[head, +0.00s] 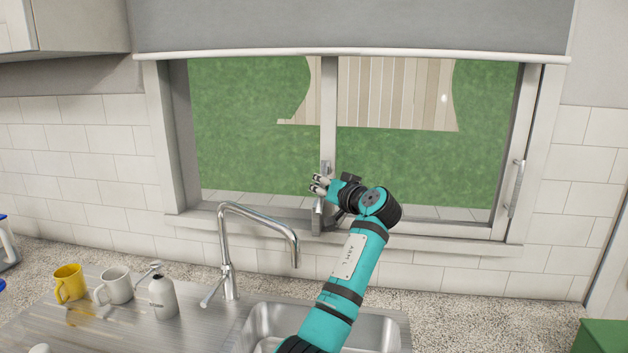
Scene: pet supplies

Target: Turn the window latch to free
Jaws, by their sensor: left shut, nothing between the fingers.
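The window (328,100) has two panes side by side with a pale upright frame bar between them. A small grey metal fitting, which looks like the window latch (317,216), sits low on this bar near the sill. My left gripper (319,186) is shut and empty, with its fingertips just above that fitting, in front of the bar. The gripper and wrist hide part of the bar and fitting, so I cannot tell whether they touch or which way the latch is turned. My right gripper is not in view.
A tall chrome tap (262,218) rises beside the sink (262,322), left of my arm. A yellow mug (69,284), a white mug (115,286) and a grey bottle (163,298) stand on the left. A handle (516,188) is on the window's right frame. A rolled blind (350,28) hangs above.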

